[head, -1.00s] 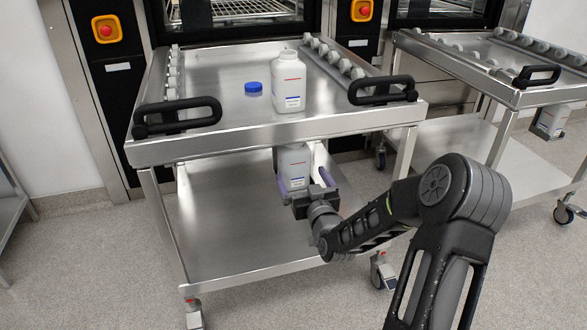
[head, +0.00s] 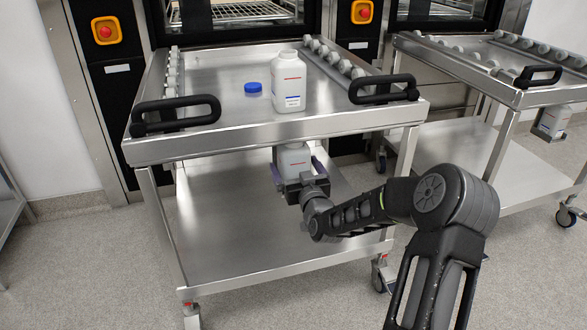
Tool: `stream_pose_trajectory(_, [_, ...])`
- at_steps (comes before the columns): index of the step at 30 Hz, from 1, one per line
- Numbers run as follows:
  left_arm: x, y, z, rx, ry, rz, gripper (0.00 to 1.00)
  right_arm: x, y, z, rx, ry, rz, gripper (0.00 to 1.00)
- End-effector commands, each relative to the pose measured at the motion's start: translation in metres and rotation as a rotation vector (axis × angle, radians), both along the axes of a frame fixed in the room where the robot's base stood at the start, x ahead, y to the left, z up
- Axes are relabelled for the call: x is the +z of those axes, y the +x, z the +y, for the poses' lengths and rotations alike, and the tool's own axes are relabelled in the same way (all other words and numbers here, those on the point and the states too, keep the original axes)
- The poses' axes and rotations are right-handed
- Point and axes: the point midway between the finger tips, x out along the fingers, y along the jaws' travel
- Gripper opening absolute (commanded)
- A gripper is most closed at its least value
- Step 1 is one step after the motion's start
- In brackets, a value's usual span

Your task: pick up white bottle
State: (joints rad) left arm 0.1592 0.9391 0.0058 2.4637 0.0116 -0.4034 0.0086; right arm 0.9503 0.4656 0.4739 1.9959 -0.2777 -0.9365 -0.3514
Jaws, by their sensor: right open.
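One white bottle (head: 289,82) with a small label stands upright and uncapped on the top tray of the middle steel trolley. A second white bottle (head: 294,160) shows below that tray's front edge, its top hidden by the edge and its lower part by my right gripper. My right gripper (head: 297,172) is open, with its purple-lined fingers on either side of this lower bottle. Whether they touch it, I cannot tell. My left gripper is not in view.
The middle trolley's top tray (head: 225,128) overhangs my right gripper closely. Its lower shelf (head: 235,235) is mostly bare. A blue cap (head: 253,88) lies beside the upper bottle. Black handles (head: 383,90) stick out in front. Another trolley (head: 480,70) stands at right.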

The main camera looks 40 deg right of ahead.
Motion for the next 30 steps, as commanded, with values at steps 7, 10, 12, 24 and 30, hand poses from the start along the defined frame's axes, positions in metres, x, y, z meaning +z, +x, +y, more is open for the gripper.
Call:
stream_pose_trajectory(7, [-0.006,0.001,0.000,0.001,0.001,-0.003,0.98,0.000,0.018,-0.006,-0.001,0.001,0.001,1.00])
stream_pose_trajectory(10, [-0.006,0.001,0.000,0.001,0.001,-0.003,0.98,0.000,0.017,-0.006,0.000,0.001,0.001,1.00])
stream_pose_trajectory(12, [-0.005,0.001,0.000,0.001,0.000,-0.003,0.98,0.000,0.017,-0.006,0.000,0.000,0.001,1.00])
stream_pose_trajectory(24, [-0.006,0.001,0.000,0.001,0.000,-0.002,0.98,0.000,0.017,-0.006,0.000,0.000,0.001,0.97])
stream_pose_trajectory(30, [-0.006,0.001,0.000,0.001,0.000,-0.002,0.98,0.000,0.017,-0.006,0.000,0.000,0.001,0.80])
